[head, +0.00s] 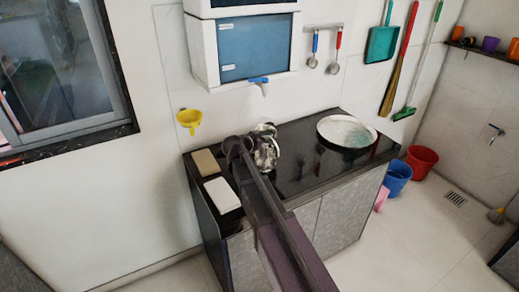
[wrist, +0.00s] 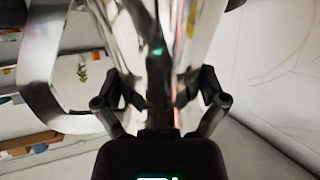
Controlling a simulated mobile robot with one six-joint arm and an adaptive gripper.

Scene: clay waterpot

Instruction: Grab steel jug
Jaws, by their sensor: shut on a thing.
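The steel jug (head: 267,154) is a shiny metal vessel on or just above the black counter, near its back left part. My arm hides part of it in the head view, so I cannot tell whether its base touches the counter. In the wrist view the jug (wrist: 155,40) fills the upper middle, with its curved handle (wrist: 38,75) at the left. My gripper (wrist: 160,95) has one finger on each side of the jug's body and is shut on it. In the head view my arm hides the fingertips.
The black counter (head: 300,180) has two flat blocks at its left end, one tan (head: 205,162) and one white (head: 222,195). A large round steel plate (head: 346,131) lies at the right. A water purifier with a blue tap (head: 258,80) hangs above the jug. A yellow holder (head: 189,119) is on the wall.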

